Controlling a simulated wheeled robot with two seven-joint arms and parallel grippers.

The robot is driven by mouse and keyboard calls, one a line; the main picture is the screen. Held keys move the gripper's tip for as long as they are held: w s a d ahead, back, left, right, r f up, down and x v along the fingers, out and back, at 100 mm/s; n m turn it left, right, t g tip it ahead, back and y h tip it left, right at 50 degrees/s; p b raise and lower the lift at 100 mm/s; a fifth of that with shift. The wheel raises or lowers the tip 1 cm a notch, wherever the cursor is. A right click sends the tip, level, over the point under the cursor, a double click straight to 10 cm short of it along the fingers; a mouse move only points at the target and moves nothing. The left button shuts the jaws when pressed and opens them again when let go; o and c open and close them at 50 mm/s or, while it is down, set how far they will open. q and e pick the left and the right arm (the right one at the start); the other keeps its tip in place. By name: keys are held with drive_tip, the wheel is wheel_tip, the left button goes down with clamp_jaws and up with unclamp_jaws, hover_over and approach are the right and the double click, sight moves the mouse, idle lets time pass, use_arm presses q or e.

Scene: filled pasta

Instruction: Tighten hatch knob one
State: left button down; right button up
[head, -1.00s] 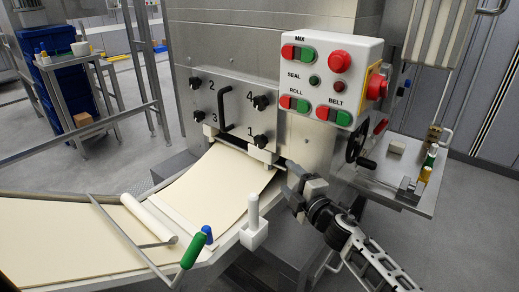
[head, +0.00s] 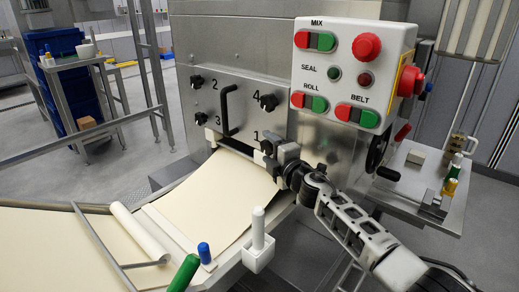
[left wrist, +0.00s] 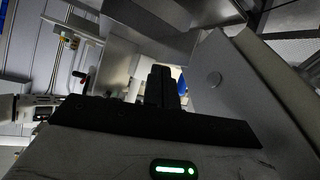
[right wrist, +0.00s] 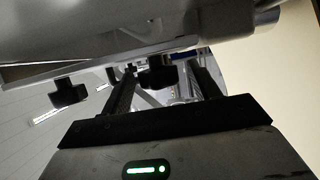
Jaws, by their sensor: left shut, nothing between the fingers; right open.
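The steel hatch (head: 237,138) has a black handle and four black knobs numbered 1 to 4. Knob one (head: 266,147) is at its lower right, partly hidden by my right gripper (head: 277,160). The right gripper is open at this knob. In the right wrist view a dark knob (right wrist: 157,74) shows between the two spread fingers of the right gripper (right wrist: 163,80); contact cannot be told. My left gripper (left wrist: 160,83) shows only in the left wrist view, with its fingers together and empty.
A control box (head: 352,75) with red and green buttons is above right of the hatch. A handwheel (head: 377,150) and side shelf (head: 420,185) are to the right. Below the hatch lies a pasta sheet (head: 215,200), with a white post (head: 258,235) and green handle (head: 185,273) nearby.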

drive_tip(key=shift+x, duration=0.8)
drive_tip(key=shift+s, duration=0.1)
